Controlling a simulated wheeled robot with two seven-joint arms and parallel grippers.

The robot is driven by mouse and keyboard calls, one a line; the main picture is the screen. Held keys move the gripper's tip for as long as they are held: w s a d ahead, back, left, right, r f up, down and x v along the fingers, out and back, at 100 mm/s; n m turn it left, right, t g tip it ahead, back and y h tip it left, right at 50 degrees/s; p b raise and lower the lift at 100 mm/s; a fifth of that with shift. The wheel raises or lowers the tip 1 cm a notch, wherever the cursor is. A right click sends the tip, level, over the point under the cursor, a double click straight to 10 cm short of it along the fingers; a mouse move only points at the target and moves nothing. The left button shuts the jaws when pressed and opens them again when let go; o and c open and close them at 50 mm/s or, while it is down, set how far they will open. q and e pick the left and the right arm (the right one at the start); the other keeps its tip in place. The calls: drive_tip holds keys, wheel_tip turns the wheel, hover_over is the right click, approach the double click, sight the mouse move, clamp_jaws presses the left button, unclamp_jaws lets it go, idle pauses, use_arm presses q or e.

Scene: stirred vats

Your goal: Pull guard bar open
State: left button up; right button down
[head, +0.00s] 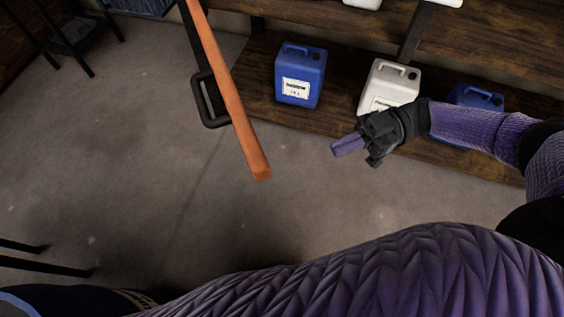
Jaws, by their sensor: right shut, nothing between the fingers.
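The guard bar (230,95) is a long orange bar that runs from the top edge down to a free end near the middle of the head view. A black handle loop (202,101) is fixed to its left side. My right gripper (341,146) is to the right of the bar's lower end, apart from it, with its fingers closed and empty. My left gripper is not in view.
A wooden shelf (252,83) behind holds a blue canister (301,77), a white canister (388,82) and another blue canister (478,95), partly hidden by my right arm. Black-legged furniture (72,35) stands at upper left. The grey floor (120,150) is mostly clear.

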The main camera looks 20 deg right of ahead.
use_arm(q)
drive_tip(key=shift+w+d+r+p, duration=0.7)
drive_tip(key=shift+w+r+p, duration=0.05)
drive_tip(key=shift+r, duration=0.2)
use_arm(e)
drive_tip(key=a, duration=1)
drive_tip(key=shift+s+a, duration=0.2)
drive_tip(key=shift+s, duration=0.25)
drive_tip(key=shift+a, duration=0.1)
